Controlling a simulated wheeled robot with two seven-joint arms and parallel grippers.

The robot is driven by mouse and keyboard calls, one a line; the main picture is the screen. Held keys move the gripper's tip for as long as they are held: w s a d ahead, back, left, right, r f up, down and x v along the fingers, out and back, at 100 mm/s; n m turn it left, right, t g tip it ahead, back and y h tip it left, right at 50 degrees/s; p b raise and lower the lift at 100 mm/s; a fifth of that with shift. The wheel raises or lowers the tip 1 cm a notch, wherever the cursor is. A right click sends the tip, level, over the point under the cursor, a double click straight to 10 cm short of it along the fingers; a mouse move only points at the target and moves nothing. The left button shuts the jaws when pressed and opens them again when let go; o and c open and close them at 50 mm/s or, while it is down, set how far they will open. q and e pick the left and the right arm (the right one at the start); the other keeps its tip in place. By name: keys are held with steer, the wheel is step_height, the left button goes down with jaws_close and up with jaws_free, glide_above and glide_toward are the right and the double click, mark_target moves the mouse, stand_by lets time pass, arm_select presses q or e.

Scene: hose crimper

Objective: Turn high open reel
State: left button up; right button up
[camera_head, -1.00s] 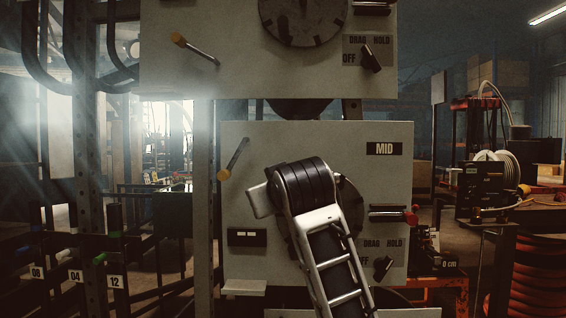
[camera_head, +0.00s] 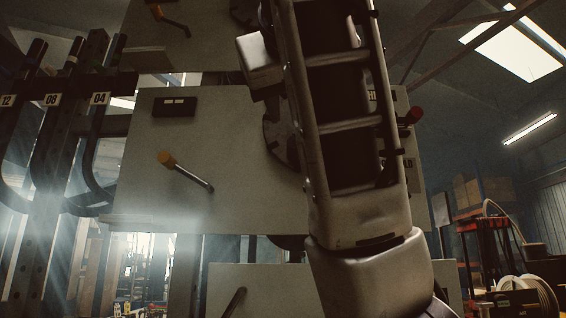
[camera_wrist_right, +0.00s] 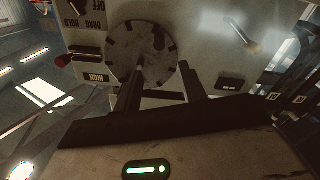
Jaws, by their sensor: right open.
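The high panel (camera_head: 235,150) is grey and fills the middle of the head view. Its round reel disc (camera_head: 278,135) is mostly hidden there behind my right arm. In the right wrist view the disc (camera_wrist_right: 128,45) shows almost whole, with notched marks and a dark knob-like piece on its face. The HIGH label (camera_wrist_right: 95,77) is upside down beside it. My right gripper (camera_wrist_right: 160,68) is open and empty. One finger overlaps the disc's lower part in the picture; the other is by its edge. Contact cannot be told. My left gripper is not in view.
A yellow-ended lever (camera_head: 185,170) sticks out on the panel's left side, below a black plate (camera_head: 174,107). A red-knobbed lever (camera_head: 410,117) is at the right edge. A numbered rack (camera_head: 50,130) stands left. Another panel is above, another below.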

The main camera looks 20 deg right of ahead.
steer(key=p+x, duration=0.7)
steer(key=x, duration=0.8)
steer(key=shift+p, duration=0.35)
steer(key=shift+w+d, duration=0.2)
steer(key=shift+w, duration=0.2)
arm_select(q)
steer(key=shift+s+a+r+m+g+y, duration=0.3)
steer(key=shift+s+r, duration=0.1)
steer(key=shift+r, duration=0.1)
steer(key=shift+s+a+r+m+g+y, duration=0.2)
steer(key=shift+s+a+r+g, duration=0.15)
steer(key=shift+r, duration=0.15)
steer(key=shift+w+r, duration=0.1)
arm_select(e)
jaws_close()
